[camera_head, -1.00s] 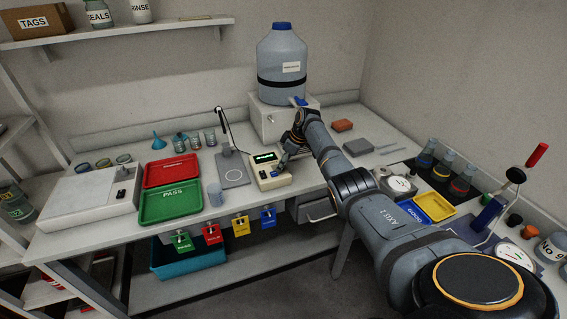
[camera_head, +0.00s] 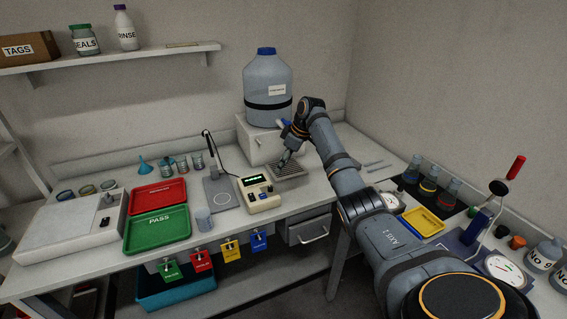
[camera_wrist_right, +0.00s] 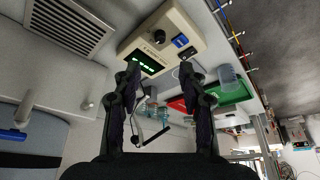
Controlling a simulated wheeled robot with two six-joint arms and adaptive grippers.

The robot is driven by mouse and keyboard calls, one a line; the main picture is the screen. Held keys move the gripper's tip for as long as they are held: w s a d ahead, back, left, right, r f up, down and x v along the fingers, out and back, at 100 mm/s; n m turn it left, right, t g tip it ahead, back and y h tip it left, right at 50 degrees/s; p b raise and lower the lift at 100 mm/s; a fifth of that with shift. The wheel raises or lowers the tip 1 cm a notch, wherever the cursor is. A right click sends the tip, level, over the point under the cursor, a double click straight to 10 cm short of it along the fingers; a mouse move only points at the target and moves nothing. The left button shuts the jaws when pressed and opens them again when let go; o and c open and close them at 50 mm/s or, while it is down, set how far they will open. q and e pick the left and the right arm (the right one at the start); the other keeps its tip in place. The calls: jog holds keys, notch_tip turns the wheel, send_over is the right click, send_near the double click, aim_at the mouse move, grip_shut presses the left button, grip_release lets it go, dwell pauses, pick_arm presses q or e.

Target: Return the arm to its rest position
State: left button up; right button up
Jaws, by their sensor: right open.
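My right arm reaches from the lower right over the bench in the head view. Its gripper (camera_head: 285,160) is open and empty, above the bench by the slotted drip grate (camera_head: 291,173) in front of the water carboy's stand. In the wrist view the two dark fingers (camera_wrist_right: 160,70) are apart with nothing between them. The cream meter with a green display (camera_head: 262,201) stands just left of the gripper; it also shows beyond the fingers in the wrist view (camera_wrist_right: 185,22). My left gripper is not in view.
The blue carboy (camera_head: 268,82) on its white stand is close behind the gripper. A probe stand (camera_head: 218,192), a small cup (camera_head: 203,219) and the red (camera_head: 159,197) and green (camera_head: 157,231) trays are to the left. Flasks (camera_head: 430,180) and a yellow tray (camera_head: 423,221) flank the arm's right.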

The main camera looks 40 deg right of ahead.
jog(key=s+a+f+m+g+h, duration=0.1)
jog(key=s+a+f, duration=0.6)
jog(key=f, duration=0.2)
jog(key=s+a+f+h, duration=0.1)
jog(key=s+a+f, duration=0.55)
jog(key=f, duration=0.35)
jog(key=s+a+m+h, duration=0.15)
jog(key=s+a, duration=0.25)
jog(key=s, duration=0.6)
jog(key=s+a+m, duration=0.3)
jog(key=s, duration=0.6)
notch_tip(320, 180, down, 24)
jog(key=s+d, duration=0.2)
jog(key=s+d+f+g, duration=0.1)
jog(key=s+f, duration=1.6)
jog(key=s, duration=0.2)
jog(key=shift+d+f+g, duration=0.15)
jog(key=shift+d+g, duration=0.1)
jog(key=shift+g, duration=0.05)
